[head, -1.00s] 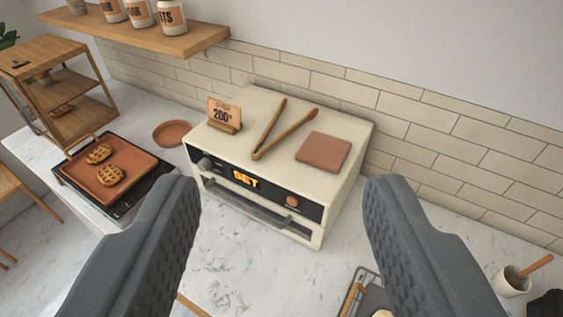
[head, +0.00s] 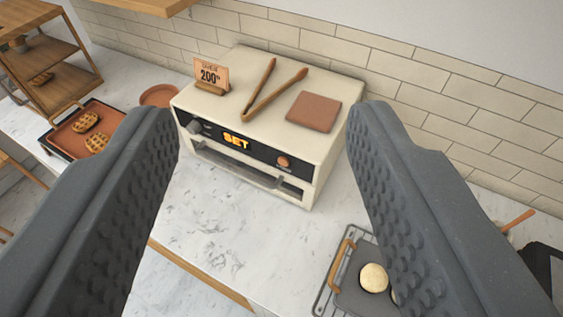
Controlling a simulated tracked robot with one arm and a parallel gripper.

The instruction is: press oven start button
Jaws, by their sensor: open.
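The cream oven (head: 320,158) stands on the marble counter against the tiled wall, ahead of my gripper. Its dark front panel carries a knob (head: 194,127) at the left, a lit orange display (head: 236,141) reading "SET", and a round orange-brown button (head: 284,162) at the right. The oven handle (head: 240,169) runs below the panel. My gripper (head: 262,115) is open and empty, with its two fingers at either side of the oven in the picture. The button shows between the fingers, nearer the right one, and nothing touches it.
Tongs (head: 262,97), a brown square pad (head: 314,111) and a "200" sign (head: 211,76) sit on the oven top. A tray with waffles (head: 66,137) is at left. A rack (head: 330,277) with pale round food (head: 373,278) is at lower right. Counter before the oven is clear.

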